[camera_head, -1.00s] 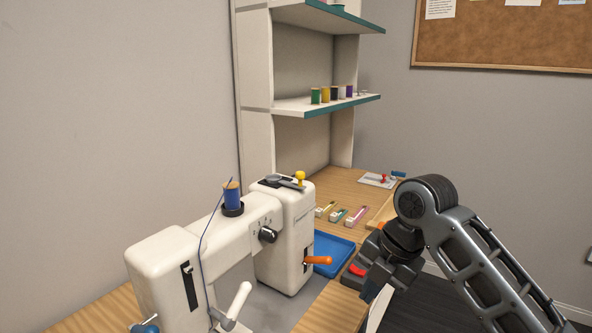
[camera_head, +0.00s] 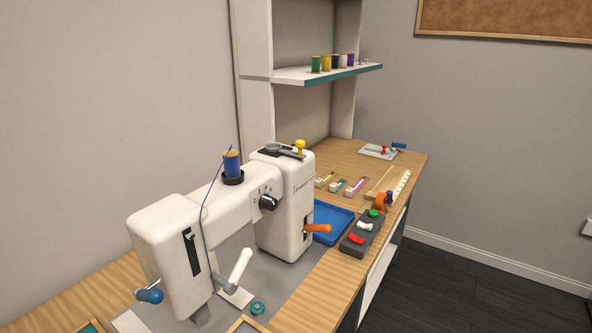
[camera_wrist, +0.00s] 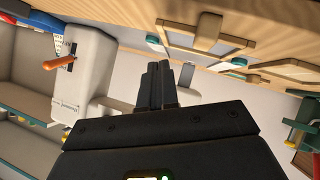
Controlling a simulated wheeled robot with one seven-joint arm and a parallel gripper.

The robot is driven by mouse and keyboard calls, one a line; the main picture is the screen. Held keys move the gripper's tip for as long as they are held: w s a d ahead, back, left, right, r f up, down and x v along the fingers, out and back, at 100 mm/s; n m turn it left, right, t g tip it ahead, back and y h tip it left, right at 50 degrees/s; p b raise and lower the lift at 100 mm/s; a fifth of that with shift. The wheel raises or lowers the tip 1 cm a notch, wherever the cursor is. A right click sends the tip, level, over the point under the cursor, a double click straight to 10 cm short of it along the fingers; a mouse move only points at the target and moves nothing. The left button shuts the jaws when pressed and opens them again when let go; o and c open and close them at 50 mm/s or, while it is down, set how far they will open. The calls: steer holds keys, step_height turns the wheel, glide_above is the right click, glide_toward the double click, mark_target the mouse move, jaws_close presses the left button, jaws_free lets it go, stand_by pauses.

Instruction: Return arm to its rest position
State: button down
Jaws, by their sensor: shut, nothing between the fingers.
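My gripper (camera_wrist: 168,84) shows in the wrist view, with its two dark fingers close together and nothing between them. It is out of the head view. In the wrist view the scene appears turned, with the white sewing machine (camera_wrist: 98,65) and its orange lever (camera_wrist: 57,62) to the left of the fingers. The fingers appear apart from everything around them. In the head view the sewing machine (camera_head: 285,215) stands on the wooden table (camera_head: 345,270) with a blue thread spool (camera_head: 232,165) on top.
A blue tray (camera_head: 332,222) and a grey box with coloured switches (camera_head: 361,236) lie right of the machine. Shelves (camera_head: 310,76) with thread spools stand behind. Dark floor (camera_head: 450,290) right of the table is clear in the head view.

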steer(key=s+d+m+t+h, duration=0.1)
steer(key=s+d+m+h, duration=0.15)
steer(key=s, duration=0.45)
steer(key=s+d+f+m+t+h, duration=0.1)
steer(key=s+d+m, duration=0.3)
steer(key=s, duration=0.2)
steer(key=s+d+m+t+h, duration=0.2)
steer(key=s+d+m, duration=0.2)
steer(key=s, duration=0.3)
steer(key=s+d+r+m+t+h, duration=0.1)
steer(key=s+d+r, duration=0.3)
steer(key=s+r, duration=0.1)
steer(key=s+d+r+m, duration=0.2)
steer(key=s+d+r, duration=0.3)
steer(key=s, duration=0.3)
steer(key=shift+s+r+t+h, duration=0.15)
steer(key=shift+s+t+h, duration=0.15)
steer(key=shift+t+h, duration=0.1)
